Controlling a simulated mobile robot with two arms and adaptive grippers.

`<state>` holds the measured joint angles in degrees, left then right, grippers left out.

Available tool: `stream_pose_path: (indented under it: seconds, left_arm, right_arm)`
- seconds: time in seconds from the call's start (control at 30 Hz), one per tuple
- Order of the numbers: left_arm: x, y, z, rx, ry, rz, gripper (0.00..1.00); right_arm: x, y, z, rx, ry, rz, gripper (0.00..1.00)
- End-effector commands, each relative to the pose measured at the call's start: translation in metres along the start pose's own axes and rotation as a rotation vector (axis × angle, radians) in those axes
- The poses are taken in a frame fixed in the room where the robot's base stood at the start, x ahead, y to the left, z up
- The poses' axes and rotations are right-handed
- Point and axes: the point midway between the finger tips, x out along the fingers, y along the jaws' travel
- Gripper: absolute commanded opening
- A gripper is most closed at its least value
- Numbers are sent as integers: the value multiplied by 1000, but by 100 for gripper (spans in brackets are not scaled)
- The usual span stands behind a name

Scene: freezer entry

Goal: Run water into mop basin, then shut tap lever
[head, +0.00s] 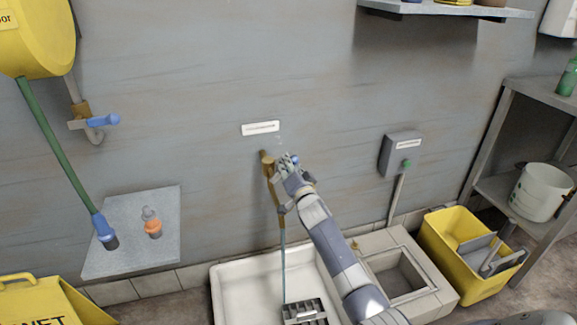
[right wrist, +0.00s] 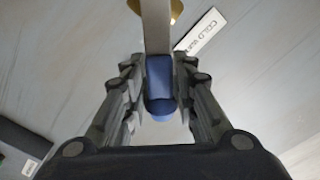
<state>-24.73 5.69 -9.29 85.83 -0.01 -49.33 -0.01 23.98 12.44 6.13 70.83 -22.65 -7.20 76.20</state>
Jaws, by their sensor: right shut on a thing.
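The brass tap (head: 267,163) is on the grey wall above the white mop basin (head: 228,290). A thin stream of water (head: 283,255) falls from the tap into the basin. My right gripper (head: 288,172) is at the tap and covers part of it. In the right wrist view, my right gripper (right wrist: 160,98) is shut on the blue-ended tap lever (right wrist: 159,78), which lies between its fingers. The lever's metal strip runs up toward the brass body. My left gripper is not in view.
A dark grate (head: 304,311) is in the basin. A square stone sink (head: 432,289) and a yellow mop bucket (head: 457,232) stand to the right. A grey box (head: 391,155) hangs on the wall.

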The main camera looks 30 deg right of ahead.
Motion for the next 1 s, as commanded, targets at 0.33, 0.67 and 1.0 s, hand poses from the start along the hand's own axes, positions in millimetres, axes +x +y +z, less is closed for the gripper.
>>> stream_pose_path:
  seconds: [0.33,0.67,1.0]
  left_arm:
    - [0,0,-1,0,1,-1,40]
    - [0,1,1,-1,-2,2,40]
    - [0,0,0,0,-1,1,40]
  right_arm:
    - [-1,1,2,1,-3,1,47]
    - [-17,1,2,-1,-2,1,47]
    - [-78,1,2,2,-4,1,47]
